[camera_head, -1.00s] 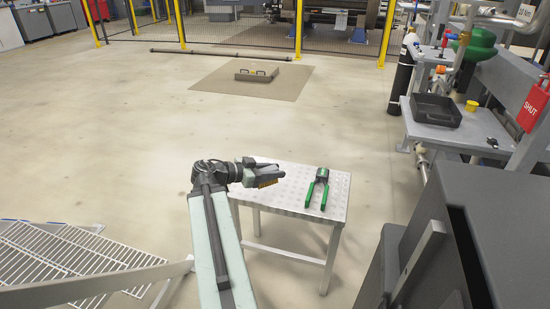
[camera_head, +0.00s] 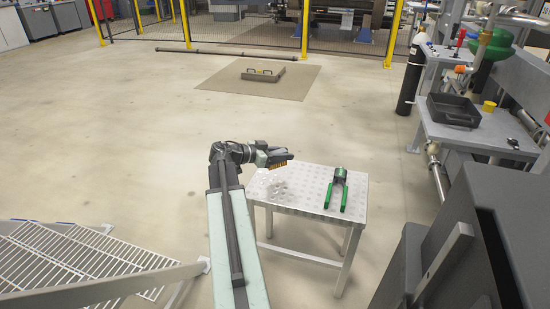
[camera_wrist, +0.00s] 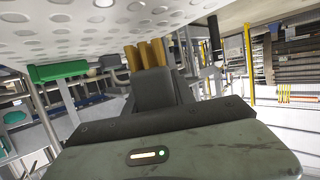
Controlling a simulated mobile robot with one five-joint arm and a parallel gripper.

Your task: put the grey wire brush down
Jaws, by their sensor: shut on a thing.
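The grey wire brush, with golden-tan bristles (camera_head: 278,164), is held in my gripper (camera_head: 272,156). In the head view it appears at the back left edge of a small metal table (camera_head: 300,199), seemingly above it. In the wrist view the bristles (camera_wrist: 147,53) stick out beyond the dark jaws (camera_wrist: 153,90), close to the dimpled tabletop (camera_wrist: 90,30), which fills the top of the picture. I cannot tell whether the brush touches it. The brush's handle is mostly hidden by the gripper.
Green-handled pliers (camera_head: 338,188) lie on the table's right part. A dark grey cabinet (camera_head: 490,220) stands close at the right. A bench with a black tray (camera_head: 453,110) is behind it. White wire grating (camera_head: 75,265) is at lower left.

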